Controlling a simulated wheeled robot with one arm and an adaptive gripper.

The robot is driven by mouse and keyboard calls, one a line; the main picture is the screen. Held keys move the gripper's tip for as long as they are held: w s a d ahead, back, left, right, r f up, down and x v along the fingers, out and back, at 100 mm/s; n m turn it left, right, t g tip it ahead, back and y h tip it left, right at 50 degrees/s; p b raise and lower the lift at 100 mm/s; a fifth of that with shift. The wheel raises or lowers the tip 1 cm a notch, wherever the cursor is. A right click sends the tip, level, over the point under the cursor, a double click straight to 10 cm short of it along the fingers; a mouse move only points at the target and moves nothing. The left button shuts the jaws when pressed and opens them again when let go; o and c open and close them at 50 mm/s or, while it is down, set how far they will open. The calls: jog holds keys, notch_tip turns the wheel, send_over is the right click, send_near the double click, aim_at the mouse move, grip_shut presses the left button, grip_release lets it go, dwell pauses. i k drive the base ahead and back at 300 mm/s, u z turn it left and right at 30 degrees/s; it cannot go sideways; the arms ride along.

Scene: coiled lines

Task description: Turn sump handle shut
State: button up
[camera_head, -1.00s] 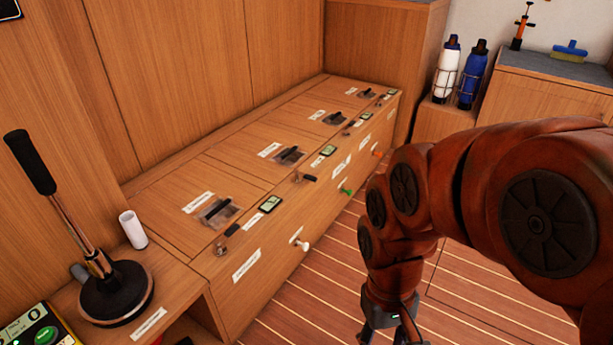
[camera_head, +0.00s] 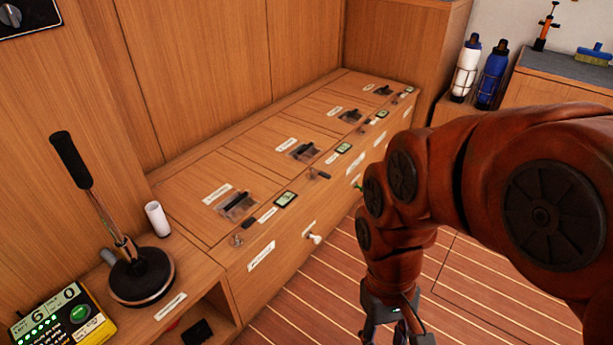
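A row of black handles sits in recessed plates along the top of the long wooden cabinet (camera_head: 262,240). The nearest handle (camera_head: 237,203) is at the front left, then a second (camera_head: 304,150), a third (camera_head: 350,116) and a far one (camera_head: 383,91). Each has a white label, too small to read, so I cannot tell which is the sump handle. My gripper (camera_head: 393,338) points down at the bottom edge, right of the cabinet and over the floor, apart from all handles. Its fingers are cut off by the frame edge.
A pump with a tall black lever (camera_head: 97,195) stands at the left, beside a white cylinder (camera_head: 157,219) and a yellow-edged display box (camera_head: 62,318). White and blue bottles (camera_head: 490,78) stand at the back right. Striped floor (camera_head: 310,300) is clear before the cabinet.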

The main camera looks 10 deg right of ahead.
aim_at(322, 174)
jog(key=u, duration=2.35)
jog(key=k, duration=0.7)
jog(key=z, duration=1.45)
jog(key=i, duration=0.5)
